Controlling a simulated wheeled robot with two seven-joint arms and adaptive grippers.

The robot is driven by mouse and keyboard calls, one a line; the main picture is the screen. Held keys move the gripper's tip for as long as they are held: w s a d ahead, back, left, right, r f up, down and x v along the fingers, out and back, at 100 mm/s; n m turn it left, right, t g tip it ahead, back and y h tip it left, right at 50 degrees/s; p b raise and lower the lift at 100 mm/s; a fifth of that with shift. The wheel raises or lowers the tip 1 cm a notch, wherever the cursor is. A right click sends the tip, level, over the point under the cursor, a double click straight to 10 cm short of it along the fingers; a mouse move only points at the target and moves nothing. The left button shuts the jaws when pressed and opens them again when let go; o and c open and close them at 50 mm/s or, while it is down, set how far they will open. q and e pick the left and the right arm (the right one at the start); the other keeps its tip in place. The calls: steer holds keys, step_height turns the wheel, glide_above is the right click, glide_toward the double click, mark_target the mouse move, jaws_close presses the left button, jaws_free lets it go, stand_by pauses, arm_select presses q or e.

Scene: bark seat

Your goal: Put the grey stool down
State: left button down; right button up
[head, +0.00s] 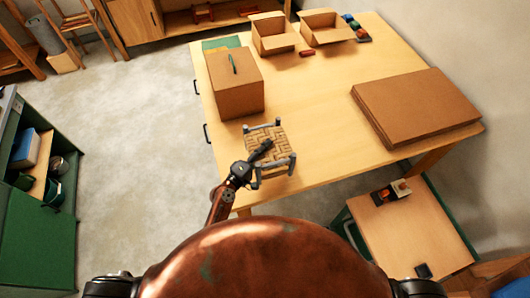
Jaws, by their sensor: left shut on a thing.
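The grey stool (281,141) has a woven tan seat and grey legs and rails. It is at the near left part of the wooden table (325,110), close to the front edge. My left gripper (264,149) reaches in from below and is shut on the stool, with its dark fingers over the woven seat. The exact grip point is hidden by the gripper. I cannot tell whether the stool's feet touch the table top. My right gripper is not in view.
A closed cardboard box (236,90) stands just behind the stool. Flat cardboard (418,106) lies at the table's right. Two open boxes (271,38) (322,30) stand at the back. The table's middle is clear. A green cabinet (38,235) is at left, a low wooden-topped unit (425,235) at right.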

arm_select(q)
steer(key=shift+w+f, duration=0.2)
steer(key=shift+w, duration=0.05)
steer(key=f+b, duration=0.1)
steer(key=f, duration=0.2)
steer(key=shift+w+f, duration=0.2)
steer(key=shift+f, duration=0.2)
steer(key=c, duration=1.5)
jaws_free()
steer(key=shift+o, duration=0.2)
